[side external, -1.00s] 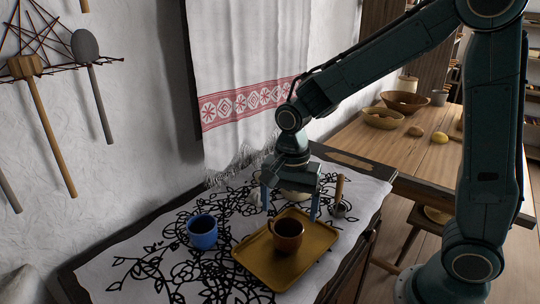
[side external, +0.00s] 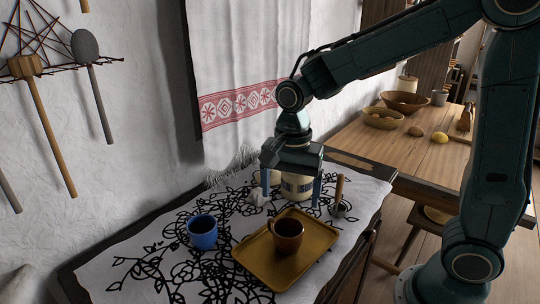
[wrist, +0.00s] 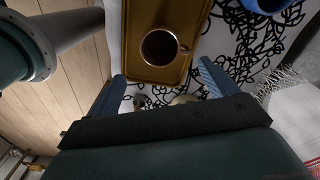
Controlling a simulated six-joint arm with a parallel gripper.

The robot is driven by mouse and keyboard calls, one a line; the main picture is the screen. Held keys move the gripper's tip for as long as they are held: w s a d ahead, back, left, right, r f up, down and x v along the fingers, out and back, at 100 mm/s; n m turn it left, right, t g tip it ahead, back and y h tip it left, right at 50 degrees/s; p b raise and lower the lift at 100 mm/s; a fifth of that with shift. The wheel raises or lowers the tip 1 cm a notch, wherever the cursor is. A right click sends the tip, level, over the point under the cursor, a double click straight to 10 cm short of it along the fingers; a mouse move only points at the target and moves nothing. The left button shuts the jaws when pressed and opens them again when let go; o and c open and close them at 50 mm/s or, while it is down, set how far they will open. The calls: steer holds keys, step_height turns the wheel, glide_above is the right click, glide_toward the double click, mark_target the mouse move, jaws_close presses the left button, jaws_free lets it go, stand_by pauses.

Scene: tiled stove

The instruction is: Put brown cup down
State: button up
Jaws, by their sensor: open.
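The brown cup (side external: 287,236) stands upright on the yellow tray (side external: 262,270), near its far part. In the wrist view the cup (wrist: 160,48) shows from above, its inside dark, on the tray (wrist: 152,79). My gripper (side external: 291,200) is open and empty. It hovers behind and above the cup, apart from it. In the wrist view my gripper's two blue fingers (wrist: 162,76) are spread wide, with the cup beyond their tips.
A blue cup (side external: 202,232) stands on the patterned cloth (side external: 150,270) left of the tray. A pale jar (side external: 297,188), a whitish lump (side external: 256,196) and a wooden-handled utensil (side external: 339,195) are near my gripper. A fringed towel (side external: 240,90) hangs behind.

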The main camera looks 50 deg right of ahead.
steer(key=shift+r, duration=0.1)
steer(key=s+d+r+n+t, duration=0.2)
steer(key=s+r+n, duration=0.2)
steer(key=s+n, duration=0.3)
steer(key=s+d+r+n+t, duration=0.2)
steer(key=s+r+n+t, duration=0.1)
steer(key=s+n, duration=0.4)
steer(key=shift+s+d+r+t, duration=0.15)
steer(key=shift+s+r+t, duration=0.15)
steer(key=shift+s+r, duration=0.4)
